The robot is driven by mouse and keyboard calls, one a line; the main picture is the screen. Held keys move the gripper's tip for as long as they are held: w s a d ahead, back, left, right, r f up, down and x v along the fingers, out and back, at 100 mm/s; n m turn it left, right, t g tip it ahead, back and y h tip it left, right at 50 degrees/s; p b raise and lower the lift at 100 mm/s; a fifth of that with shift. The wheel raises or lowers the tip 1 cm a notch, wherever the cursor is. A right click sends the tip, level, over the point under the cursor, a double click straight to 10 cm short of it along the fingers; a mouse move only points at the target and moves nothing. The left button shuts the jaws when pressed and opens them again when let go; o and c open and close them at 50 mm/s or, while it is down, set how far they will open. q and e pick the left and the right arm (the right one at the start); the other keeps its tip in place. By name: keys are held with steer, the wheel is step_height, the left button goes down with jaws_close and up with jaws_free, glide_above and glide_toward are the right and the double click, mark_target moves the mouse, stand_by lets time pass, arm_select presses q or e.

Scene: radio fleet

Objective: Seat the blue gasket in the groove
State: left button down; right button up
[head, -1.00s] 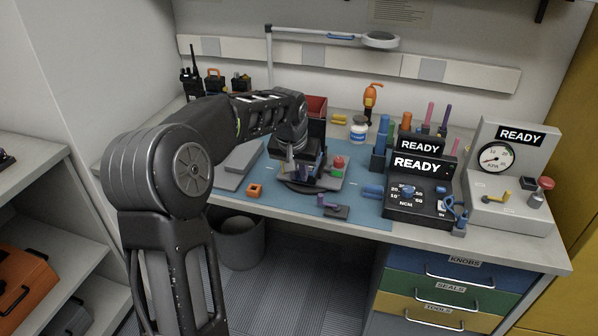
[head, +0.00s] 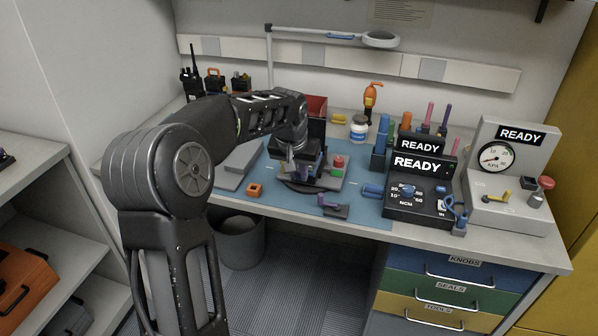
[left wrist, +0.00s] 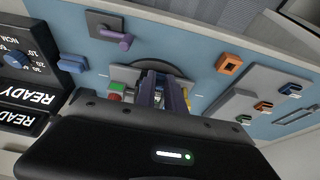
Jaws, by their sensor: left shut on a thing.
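My left gripper (head: 300,163) points down over the work fixture on the blue mat, with its fingers low and close to it. In the left wrist view the gripper (left wrist: 165,95) is shut on a narrow blue-purple part (left wrist: 175,97), largely hidden between the fingers. I cannot tell whether this part is the blue gasket. The fixture has a dark rounded base (head: 300,187) and a red knob (head: 338,162); the base also shows in the left wrist view (left wrist: 133,71). The groove is hidden by the gripper. My right gripper is out of view.
A grey block with a purple handle (head: 332,206) and an orange block (head: 255,190) lie on the blue mat (head: 365,212) in front. Grey trays (head: 238,165) lie left. The mat's front edge is mostly clear.

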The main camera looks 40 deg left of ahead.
arm_select(q)
steer(key=shift+f, duration=0.35)
steer(key=shift+w+a, duration=0.15)
steer(key=shift+w, duration=0.3)
stand_by(1.0)
steer(key=shift+f, duration=0.35)
stand_by(0.6)
steer(key=c, duration=1.3)
jaws_free()
steer(key=shift+c, duration=0.2)
steer(key=shift+r, duration=0.1)
steer(key=v, duration=0.7)
steer(key=shift+s+r+b, duration=0.15)
steer(key=shift+r+b, duration=0.15)
steer(key=shift+r, duration=0.05)
steer(key=shift+f, duration=0.1)
